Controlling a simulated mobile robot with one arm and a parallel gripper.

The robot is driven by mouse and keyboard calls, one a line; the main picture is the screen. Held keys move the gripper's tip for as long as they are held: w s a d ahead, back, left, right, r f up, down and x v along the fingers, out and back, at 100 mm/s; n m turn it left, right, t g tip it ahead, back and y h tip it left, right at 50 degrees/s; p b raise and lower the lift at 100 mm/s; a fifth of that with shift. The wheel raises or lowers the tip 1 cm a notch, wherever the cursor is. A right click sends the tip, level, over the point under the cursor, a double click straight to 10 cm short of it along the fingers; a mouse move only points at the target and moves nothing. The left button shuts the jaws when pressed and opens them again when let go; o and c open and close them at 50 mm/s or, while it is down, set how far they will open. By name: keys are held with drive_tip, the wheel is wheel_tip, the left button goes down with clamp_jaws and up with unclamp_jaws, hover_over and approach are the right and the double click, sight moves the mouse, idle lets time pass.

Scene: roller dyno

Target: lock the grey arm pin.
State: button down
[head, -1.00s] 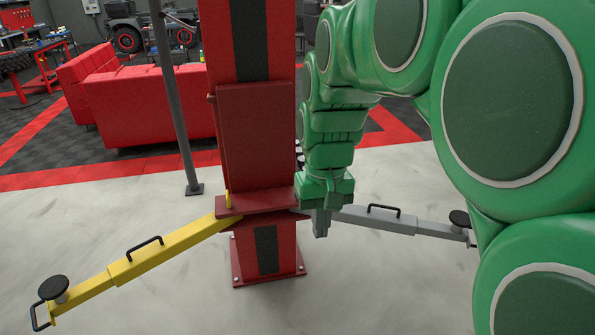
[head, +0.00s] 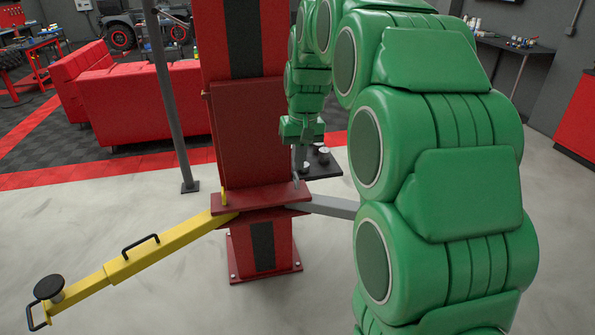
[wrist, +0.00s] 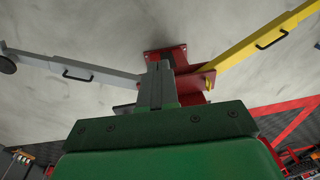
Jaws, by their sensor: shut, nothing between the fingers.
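The red lift post's carriage (head: 262,198) carries a yellow arm on its left and a grey arm (head: 330,206) on its right. In the head view my own arm covers the outer part of the grey arm. In the wrist view the grey arm (wrist: 100,73) shows with its black handle. A small grey upright piece (head: 296,183) at the carriage's right edge may be the grey arm pin; its height is unclear. My gripper (head: 299,160) is shut and empty, just above the carriage's right end. In the wrist view its fingers (wrist: 160,68) overlap the carriage, hiding the pin area.
The yellow arm (head: 150,250) reaches to the lower left, with its own yellow pin (head: 224,196) upright at the carriage. A dark plate with round pads (head: 322,160) is behind the gripper. A grey pole (head: 170,100) and red sofa (head: 150,103) stand behind. Pale floor is open in front.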

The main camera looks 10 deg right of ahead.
drive_tip(key=w+d+f+t, duration=0.1)
drive_tip(key=w+d+f, duration=0.2)
drive_tip(key=w, duration=0.8)
drive_tip(key=w+d+f+t, duration=0.1)
drive_tip(key=w+d+f, duration=0.2)
drive_tip(key=w+f, duration=0.4)
drive_tip(key=w+d+f+t, duration=0.1)
drive_tip(key=w+d+f, duration=0.3)
drive_tip(key=w, duration=1)
drive_tip(key=shift+w+f, duration=0.35)
drive_tip(key=shift+f, duration=0.25)
drive_tip(key=shift+d, duration=0.1)
drive_tip(key=shift+f, duration=0.15)
drive_tip(key=shift+s+x, duration=0.2)
drive_tip(key=shift+x, duration=2.05)
drive_tip(key=shift+s+x, duration=0.2)
drive_tip(key=shift+x, duration=2.05)
drive_tip(key=shift+s+x, duration=0.2)
drive_tip(key=shift+x, duration=2.1)
drive_tip(key=shift+f, duration=0.1)
